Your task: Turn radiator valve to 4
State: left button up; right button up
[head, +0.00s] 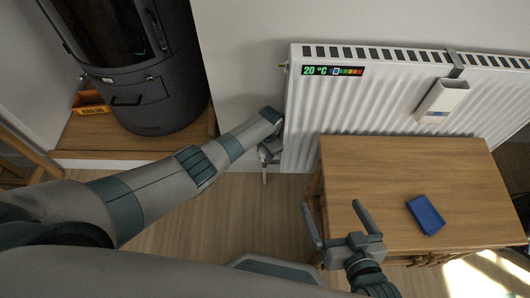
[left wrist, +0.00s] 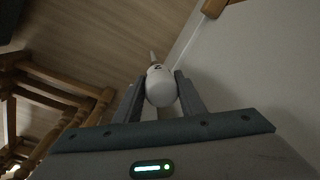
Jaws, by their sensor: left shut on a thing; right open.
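The radiator valve (left wrist: 160,86) is a white rounded knob with a small dark mark near its top, which I cannot read for certain. In the left wrist view it sits between the two fingers of my left gripper (left wrist: 159,92), which is shut on it. In the head view my left gripper (head: 268,152) is at the lower left end of the white radiator (head: 300,135), and the arm mostly hides the valve. A display (head: 333,71) on the radiator reads 20 °C beside a coloured bar. My right gripper (head: 340,225) is open and empty over the table's front left corner.
A white holder (head: 441,100) hangs on the radiator. A dark stove (head: 140,80) stands at the left on a wooden platform (head: 85,135). Floor between platform and table is clear.

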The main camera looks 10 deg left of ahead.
pick_arm(q)
jog(key=o, duration=1)
jog(key=shift+o, duration=0.2)
jog(key=shift+r, duration=0.15)
pick_arm(e)
jog(key=shift+r, duration=0.2)
pick_arm(q)
notch_tip(320, 180, up, 4)
jog(key=p, duration=0.4)
jog(key=shift+s+d, duration=0.1)
jog(key=shift+s, duration=0.05)
jog(key=r+p, duration=0.1)
jog(key=p, duration=0.1)
jog(key=r+p, duration=0.2)
jog(key=shift+s+d+r, duration=0.15)
jog(key=shift+d+r, duration=0.05)
jog(key=shift+r, duration=0.1)
pick_arm(e)
notch_tip(320, 180, up, 8)
jog(key=d, duration=0.1)
jog(key=shift+s+d, duration=0.35)
pick_arm(q)
jog(key=shift+c, duration=0.2)
